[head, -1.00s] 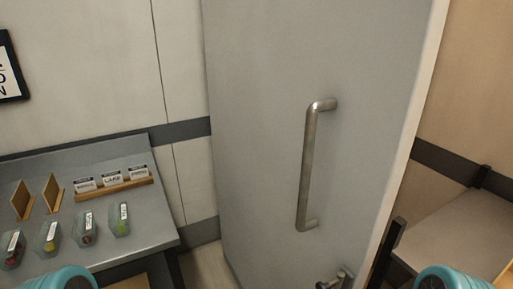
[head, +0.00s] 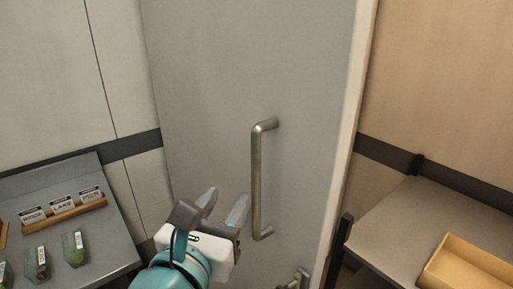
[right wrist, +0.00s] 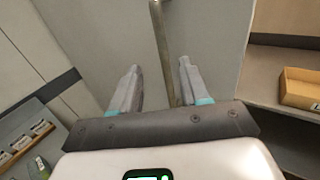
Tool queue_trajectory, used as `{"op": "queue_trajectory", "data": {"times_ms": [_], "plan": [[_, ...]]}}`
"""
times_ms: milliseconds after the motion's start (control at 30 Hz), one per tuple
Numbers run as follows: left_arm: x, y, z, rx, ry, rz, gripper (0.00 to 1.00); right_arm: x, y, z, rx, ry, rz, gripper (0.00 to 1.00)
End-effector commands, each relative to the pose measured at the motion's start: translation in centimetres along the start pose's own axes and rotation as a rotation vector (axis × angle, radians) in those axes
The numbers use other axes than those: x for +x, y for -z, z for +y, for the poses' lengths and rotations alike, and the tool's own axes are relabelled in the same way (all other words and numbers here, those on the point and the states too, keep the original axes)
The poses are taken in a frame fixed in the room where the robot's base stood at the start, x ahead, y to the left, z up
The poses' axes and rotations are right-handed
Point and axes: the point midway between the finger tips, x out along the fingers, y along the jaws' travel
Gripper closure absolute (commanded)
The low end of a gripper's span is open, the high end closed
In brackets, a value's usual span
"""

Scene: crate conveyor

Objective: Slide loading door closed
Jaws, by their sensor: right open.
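The loading door (head: 210,90) is a tall grey panel with a pale edge on its right side. Its vertical metal bar handle (head: 256,180) stands out from the panel. My right gripper (head: 225,200) is open just left of the handle's lower half in the head view. In the right wrist view the door (right wrist: 110,40) fills the middle, and the handle (right wrist: 163,50) runs down between the two open fingers (right wrist: 157,80). I cannot tell how far the fingertips are from the bar in depth. My left gripper is not in view.
At left is a grey table (head: 110,235) with a wooden card holder (head: 65,213) and small labelled containers (head: 75,248). At right is a conveyor or bench surface (head: 395,215) with an open yellowish box (head: 465,268). A latch (head: 300,280) sits low on the door.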

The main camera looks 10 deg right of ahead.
Motion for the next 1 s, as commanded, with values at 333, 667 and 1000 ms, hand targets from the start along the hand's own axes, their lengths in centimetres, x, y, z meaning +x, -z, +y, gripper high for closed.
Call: {"op": "queue_trajectory", "data": {"times_ms": [333, 667, 1000], "plan": [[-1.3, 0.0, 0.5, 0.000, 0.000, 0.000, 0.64, 5.2, -1.0, -0.3, -0.001, 0.010, -0.019, 0.55], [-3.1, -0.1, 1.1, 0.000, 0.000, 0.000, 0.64, 12.8, -1.1, -0.2, -0.002, 0.007, -0.018, 0.55], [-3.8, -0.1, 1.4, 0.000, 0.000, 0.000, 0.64, 16.0, -0.9, -0.2, -0.001, 0.003, -0.018, 0.55]]}}
